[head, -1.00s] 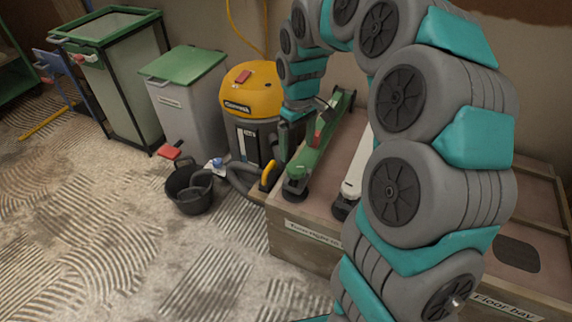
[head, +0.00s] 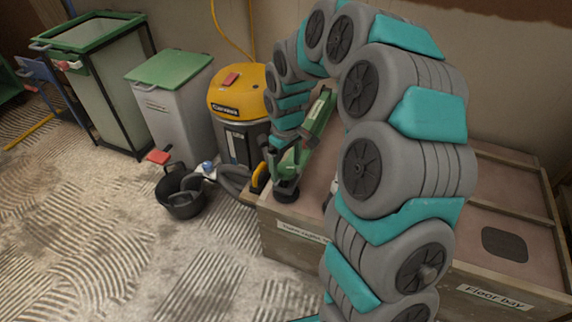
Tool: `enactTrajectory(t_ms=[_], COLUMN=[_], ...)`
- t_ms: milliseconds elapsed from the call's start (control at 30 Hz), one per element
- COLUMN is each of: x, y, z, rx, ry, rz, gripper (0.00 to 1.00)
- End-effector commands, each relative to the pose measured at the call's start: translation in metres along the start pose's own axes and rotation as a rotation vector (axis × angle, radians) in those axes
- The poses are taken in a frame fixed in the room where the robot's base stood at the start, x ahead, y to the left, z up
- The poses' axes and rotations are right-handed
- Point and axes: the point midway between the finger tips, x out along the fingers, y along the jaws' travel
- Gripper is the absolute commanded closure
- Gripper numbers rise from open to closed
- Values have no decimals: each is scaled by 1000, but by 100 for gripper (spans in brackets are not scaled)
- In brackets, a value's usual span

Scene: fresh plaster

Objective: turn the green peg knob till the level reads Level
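A long green tool (head: 319,118) lies on the wooden bench (head: 330,245), slanting from back right to front left. A dark round foot or knob (head: 286,190) is at its near end; I cannot tell whether this is the green peg knob. My gripper (head: 277,160) points down at the tool's near end, very close to it. Its fingers are small and dark, so neither their opening nor any contact is clear. No level reading can be made out. My arm hides most of a second, pale tool behind it.
The bench has a "Floor bay" label (head: 494,297) and an empty right part with a dark oval pad (head: 504,244). A yellow vacuum (head: 238,95), a black bucket (head: 184,195), a grey bin with a green lid (head: 172,100) and a green-rimmed bin (head: 105,75) stand left.

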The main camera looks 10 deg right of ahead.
Motion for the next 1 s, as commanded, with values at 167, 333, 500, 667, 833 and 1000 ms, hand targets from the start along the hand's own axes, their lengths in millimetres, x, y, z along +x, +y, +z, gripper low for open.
enactTrajectory(t_ms=[167,333,500,667,833,1000], x=[0,0,0,0,0,1], y=[0,0,0,0,0,0], z=[0,0,0,0,0,0], rx=[0,0,0,0,1,21], ry=[0,-1,-1,-1,-1,-1], rz=[0,0,0,0,0,0], gripper=[22,41,60,78,88,88])
